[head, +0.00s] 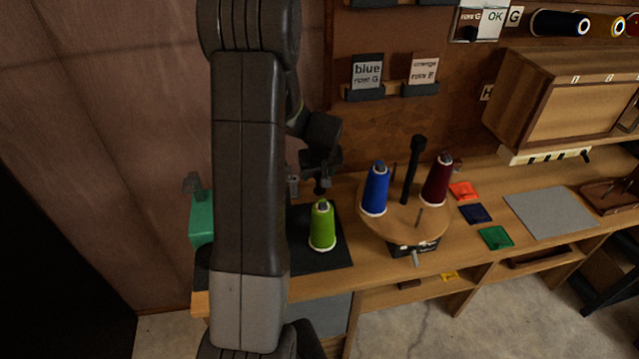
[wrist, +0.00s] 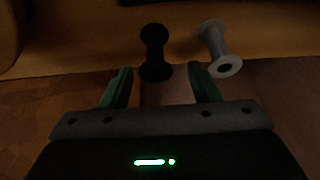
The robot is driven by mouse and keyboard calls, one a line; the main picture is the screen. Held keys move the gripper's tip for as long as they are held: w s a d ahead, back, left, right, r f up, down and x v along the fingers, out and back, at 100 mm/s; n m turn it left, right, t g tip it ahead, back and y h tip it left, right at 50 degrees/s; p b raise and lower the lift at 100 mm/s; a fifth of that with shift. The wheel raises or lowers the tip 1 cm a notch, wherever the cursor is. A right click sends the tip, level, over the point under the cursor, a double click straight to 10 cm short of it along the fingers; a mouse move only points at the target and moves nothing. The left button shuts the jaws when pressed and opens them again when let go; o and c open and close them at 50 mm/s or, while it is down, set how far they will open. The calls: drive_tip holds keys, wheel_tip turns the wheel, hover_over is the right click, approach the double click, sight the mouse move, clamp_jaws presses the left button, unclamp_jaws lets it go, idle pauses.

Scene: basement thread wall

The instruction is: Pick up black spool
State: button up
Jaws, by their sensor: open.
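The black spool (wrist: 155,52) shows in the wrist view, just beyond and between the two green fingers of my gripper (wrist: 160,70). It has a narrow waist and wide ends. My gripper is open, with nothing between its fingers that I can tell is held. A grey spool (wrist: 220,48) is to the right of the black one, beyond the right finger. In the head view my gripper (head: 308,186) is partly hidden behind my arm, above the bench near the green cone. I cannot make out this black spool in the head view.
A green thread cone (head: 322,226) stands on a black mat (head: 336,250). A round wooden stand (head: 420,228) holds a blue cone (head: 375,188) and a dark red cone (head: 437,180). A wooden cabinet (head: 570,100) is at the right. The wrist view is dark.

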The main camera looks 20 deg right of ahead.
drive_tip(key=shift+p+x, duration=0.5)
drive_tip(key=shift+x, duration=2.15)
drive_tip(key=shift+s+d, duration=0.15)
drive_tip(key=shift+s, duration=0.05)
drive_tip(key=shift+c, duration=0.4)
drive_tip(key=c, duration=0.9)
